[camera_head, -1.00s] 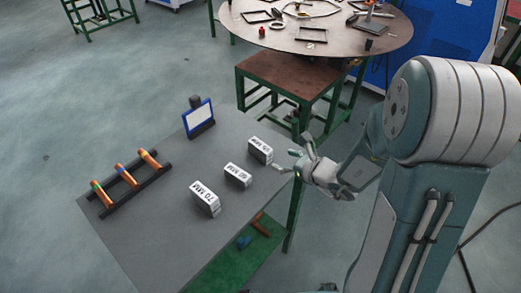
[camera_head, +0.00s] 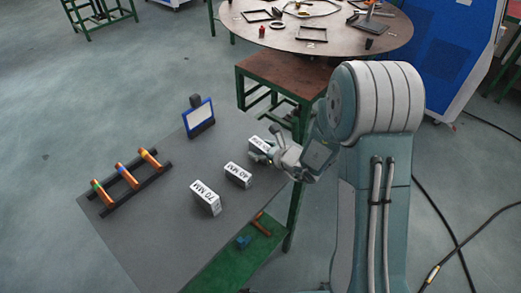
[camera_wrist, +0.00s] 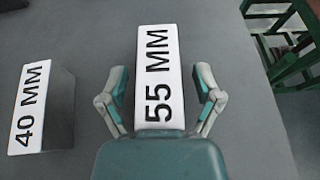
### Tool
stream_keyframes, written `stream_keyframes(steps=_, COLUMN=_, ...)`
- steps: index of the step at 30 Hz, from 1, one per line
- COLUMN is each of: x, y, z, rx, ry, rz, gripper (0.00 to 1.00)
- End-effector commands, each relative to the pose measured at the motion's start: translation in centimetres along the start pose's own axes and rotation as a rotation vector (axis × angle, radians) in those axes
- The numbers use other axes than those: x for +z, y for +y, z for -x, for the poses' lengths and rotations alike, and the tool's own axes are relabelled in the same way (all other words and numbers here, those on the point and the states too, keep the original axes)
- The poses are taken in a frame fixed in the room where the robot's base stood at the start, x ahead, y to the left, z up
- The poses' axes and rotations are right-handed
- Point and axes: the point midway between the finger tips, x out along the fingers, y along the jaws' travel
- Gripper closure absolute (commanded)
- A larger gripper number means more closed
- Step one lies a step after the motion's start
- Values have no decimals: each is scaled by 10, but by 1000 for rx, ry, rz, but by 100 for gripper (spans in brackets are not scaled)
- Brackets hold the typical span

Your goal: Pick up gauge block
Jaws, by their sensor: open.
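Three white-faced gauge blocks stand in a row on the grey table (camera_head: 150,225). The far one, marked 55 MM, (camera_wrist: 160,65) lies between the fingers of my gripper (camera_wrist: 160,100) in the wrist view, with a gap on each side. In the head view this block (camera_head: 259,146) is partly hidden by my gripper (camera_head: 268,152). My gripper is open. The 40 MM block (camera_head: 238,174) is nearer, and it also shows at the left of the wrist view (camera_wrist: 32,105). The 70 MM block (camera_head: 206,199) is nearest.
A rack (camera_head: 128,182) with several orange-handled pieces stands at the left. A small framed screen (camera_head: 199,116) stands at the table's back. A green lower shelf (camera_head: 225,262) holds a blue item. A round table (camera_head: 310,35) with parts is behind.

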Motion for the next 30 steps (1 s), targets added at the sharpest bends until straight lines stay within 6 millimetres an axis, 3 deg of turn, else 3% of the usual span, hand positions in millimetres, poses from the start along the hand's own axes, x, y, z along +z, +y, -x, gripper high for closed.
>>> stream_keyframes(steps=3, x=0, y=0, z=0, rx=0, ry=0, rz=0, gripper=17)
stream_keyframes(steps=4, x=0, y=0, z=0, rx=0, ry=0, rz=0, gripper=26)
stream_keyframes(steps=9, x=0, y=0, z=0, rx=0, ry=0, rz=0, gripper=100)
stream_keyframes(steps=22, x=2, y=0, z=1, rx=0, ry=-1, rz=1, gripper=100)
stream_keyframes(steps=30, x=29, y=0, z=12, rx=-1, ry=-5, rz=5, gripper=100)
